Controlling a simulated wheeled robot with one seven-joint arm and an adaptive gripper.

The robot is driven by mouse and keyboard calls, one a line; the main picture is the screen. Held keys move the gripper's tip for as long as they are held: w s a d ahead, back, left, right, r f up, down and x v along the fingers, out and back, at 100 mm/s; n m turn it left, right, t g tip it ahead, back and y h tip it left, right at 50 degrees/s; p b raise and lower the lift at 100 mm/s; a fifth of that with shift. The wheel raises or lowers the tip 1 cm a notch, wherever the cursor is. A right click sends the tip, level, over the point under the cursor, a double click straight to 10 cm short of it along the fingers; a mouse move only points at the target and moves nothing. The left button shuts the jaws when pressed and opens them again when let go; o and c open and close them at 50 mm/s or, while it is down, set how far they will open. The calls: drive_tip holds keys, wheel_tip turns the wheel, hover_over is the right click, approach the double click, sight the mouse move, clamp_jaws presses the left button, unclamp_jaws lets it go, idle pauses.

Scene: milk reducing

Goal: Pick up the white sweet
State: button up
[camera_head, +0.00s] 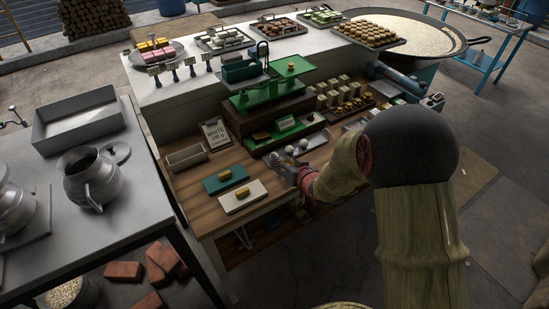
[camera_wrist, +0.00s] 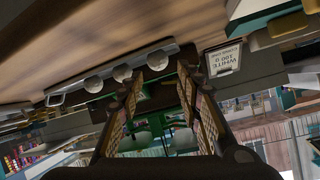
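In the wrist view, three white balls (camera_wrist: 122,73) sit in a line on a grey tray (camera_wrist: 62,99). The rightmost ball (camera_wrist: 157,60) is nearest the gap between my fingertips (camera_wrist: 160,78). My gripper's two fingers stand apart with nothing seen between them. A sign reading "WHITE 100 g" (camera_head: 215,133) stands on the table, and it also shows in the wrist view (camera_wrist: 223,60).
A teal board (camera_head: 212,184) and a cream board (camera_head: 232,204), each with a yellow block, lie left of my gripper. A green scale (camera_head: 265,97) stands behind the sweets. Trays of other sweets (camera_head: 222,38) stand on the white counter (camera_head: 195,90) at the back.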

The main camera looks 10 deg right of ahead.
drive_tip(key=b+x, duration=0.1)
drive_tip(key=x, duration=0.5)
drive_tip(key=shift+w+d+f+b, duration=0.1)
drive_tip(key=shift+w+f+b, duration=0.15)
drive_tip(key=shift+f+b, duration=0.1)
drive_tip(key=shift+c, duration=0.8)
drive_tip(key=shift+s+f, duration=0.1)
drive_tip(key=c, duration=0.5)
drive_tip(key=shift+c, duration=0.2)
drive_tip(key=shift+r, duration=0.3)
wheel_tip(320, 180, up, 3)
drive_tip(key=shift+d+r+p, duration=0.15)
drive_tip(key=shift+r+p, duration=0.1)
drive_tip(key=shift+p, duration=0.6)
drive_tip(key=s+d+r+p, duration=0.4)
drive_tip(key=s+d+r, duration=0.5)
drive_tip(key=s, duration=0.1)
drive_tip(key=shift+d, duration=0.2)
